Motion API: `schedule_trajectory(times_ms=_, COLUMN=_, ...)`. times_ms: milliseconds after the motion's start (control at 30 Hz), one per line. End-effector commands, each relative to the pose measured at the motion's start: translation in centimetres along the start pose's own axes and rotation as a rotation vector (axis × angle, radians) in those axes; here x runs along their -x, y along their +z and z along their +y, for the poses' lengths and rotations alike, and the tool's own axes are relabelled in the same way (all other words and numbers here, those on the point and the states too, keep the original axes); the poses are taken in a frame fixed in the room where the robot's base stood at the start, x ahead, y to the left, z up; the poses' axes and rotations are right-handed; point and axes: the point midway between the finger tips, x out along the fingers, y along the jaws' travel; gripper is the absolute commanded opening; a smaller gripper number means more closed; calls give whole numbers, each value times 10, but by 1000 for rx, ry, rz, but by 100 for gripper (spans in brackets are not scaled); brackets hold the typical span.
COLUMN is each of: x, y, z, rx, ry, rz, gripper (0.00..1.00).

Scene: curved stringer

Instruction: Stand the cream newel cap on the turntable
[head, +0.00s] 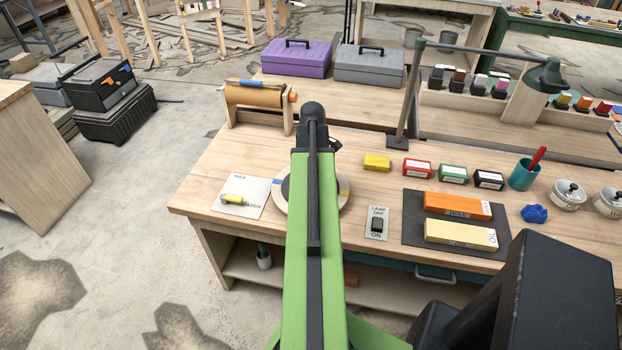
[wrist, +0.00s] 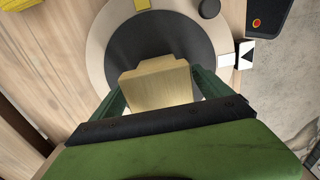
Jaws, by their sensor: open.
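The turntable (head: 278,195) is a pale wooden ring on the bench with coloured tabs, partly hidden behind my arm. In the wrist view it shows a dark round centre (wrist: 125,50) inside the pale ring (wrist: 97,40). The cream newel cap (wrist: 155,84) is a blocky, pale piece seen over the dark centre, near its lower edge. I cannot tell if its underside touches the turntable. My gripper (wrist: 160,92) is open, with a green finger on each side of the cap. In the head view my arm hides the cap and the gripper.
A plate with a yellow piece (head: 237,199) lies left of the turntable, and a lamp switch (head: 377,223) right of it. A brown roll on a stand (head: 253,97) and a lamp post (head: 408,100) rise behind. Orange (head: 458,206) and cream (head: 460,234) blocks lie right.

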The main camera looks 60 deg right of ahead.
Motion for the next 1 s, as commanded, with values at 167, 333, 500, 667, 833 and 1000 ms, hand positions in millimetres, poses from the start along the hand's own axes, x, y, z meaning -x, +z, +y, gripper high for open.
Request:
schedule_trajectory(times_ms=167, x=6, y=0, z=0, rx=0, ry=0, rz=0, gripper=89)
schedule_trajectory(times_ms=333, x=30, y=0, z=0, rx=0, ry=0, rz=0, gripper=89)
schedule_trajectory(times_ms=500, x=67, y=0, z=0, rx=0, ry=0, rz=0, gripper=89)
schedule_trajectory(times_ms=667, x=103, y=0, z=0, rx=0, ry=0, rz=0, gripper=89)
schedule_trajectory(times_ms=833, x=124, y=0, z=0, rx=0, ry=0, rz=0, gripper=89)
schedule_trajectory(times_ms=1000, x=124, y=0, z=0, rx=-1, ry=0, rz=0, gripper=89)
